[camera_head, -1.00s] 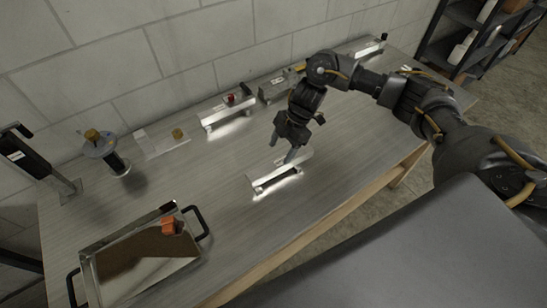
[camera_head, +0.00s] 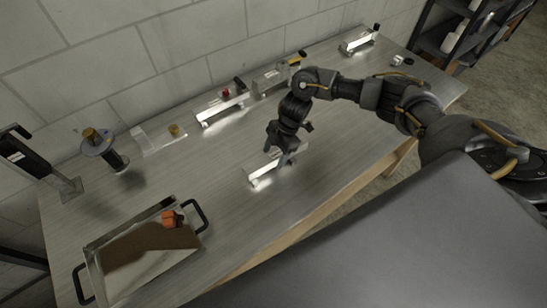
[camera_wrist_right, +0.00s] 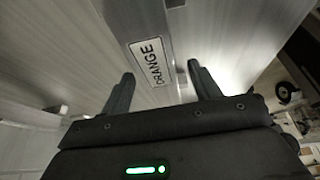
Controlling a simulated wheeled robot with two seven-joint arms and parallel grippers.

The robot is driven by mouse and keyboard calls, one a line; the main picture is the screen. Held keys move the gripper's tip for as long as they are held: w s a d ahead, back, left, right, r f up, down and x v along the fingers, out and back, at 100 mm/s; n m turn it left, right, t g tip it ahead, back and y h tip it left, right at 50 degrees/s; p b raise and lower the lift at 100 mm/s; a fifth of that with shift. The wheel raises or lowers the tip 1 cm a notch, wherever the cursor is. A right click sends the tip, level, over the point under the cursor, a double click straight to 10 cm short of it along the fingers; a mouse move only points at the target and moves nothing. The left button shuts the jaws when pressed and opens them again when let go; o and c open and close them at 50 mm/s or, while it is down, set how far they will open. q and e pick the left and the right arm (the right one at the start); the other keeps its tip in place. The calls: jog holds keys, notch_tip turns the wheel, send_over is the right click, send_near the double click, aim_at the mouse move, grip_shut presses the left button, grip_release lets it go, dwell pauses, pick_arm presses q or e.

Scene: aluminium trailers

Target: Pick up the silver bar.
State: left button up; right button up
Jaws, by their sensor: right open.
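A silver bar (camera_head: 262,174), long and shiny, lies near the middle of the workbench. My right gripper (camera_head: 281,161) is over its right part, pointing down, and covers some of it. My left gripper is not in view.
Along the wall stand a silver rail with a red piece (camera_head: 225,93), a grey block (camera_head: 268,79), another silver rail (camera_head: 358,42) and a spool stand (camera_head: 106,150). A handled tray (camera_head: 150,270) with an orange piece (camera_head: 171,218) lies front left. Bench around the bar is clear.

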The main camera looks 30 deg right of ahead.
aim_at(274, 155)
jog(key=shift+p+x, duration=0.35)
jog(key=shift+x, duration=0.85)
jog(key=shift+a+f, duration=0.15)
jog(key=shift+f, duration=0.35)
jog(key=c, duration=1.3)
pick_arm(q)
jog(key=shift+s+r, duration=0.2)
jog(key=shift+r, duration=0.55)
pick_arm(e)
jog(key=shift+r, duration=0.1)
jog(key=shift+w+r+b, duration=0.1)
jog(key=shift+r+b, duration=0.25)
jog(key=r, duration=0.1)
jog(key=r+b, duration=0.1)
jog(key=shift+s+r, duration=0.25)
jog(key=shift+r, duration=0.1)
pick_arm(q)
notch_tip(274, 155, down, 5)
jog(key=b, duration=0.3)
pick_arm(e)
jog(key=s+r, duration=0.3)
jog(key=s, duration=0.1)
jog(key=s+d+r, duration=0.1)
jog(key=s+r, duration=0.2)
jog(key=s, duration=0.2)
jog(key=s+d+r, duration=0.1)
jog(key=s+r, duration=0.2)
jog(key=s, duration=0.1)
jog(key=shift+s+d+r, duration=0.2)
jog(key=shift+d+r, duration=0.05)
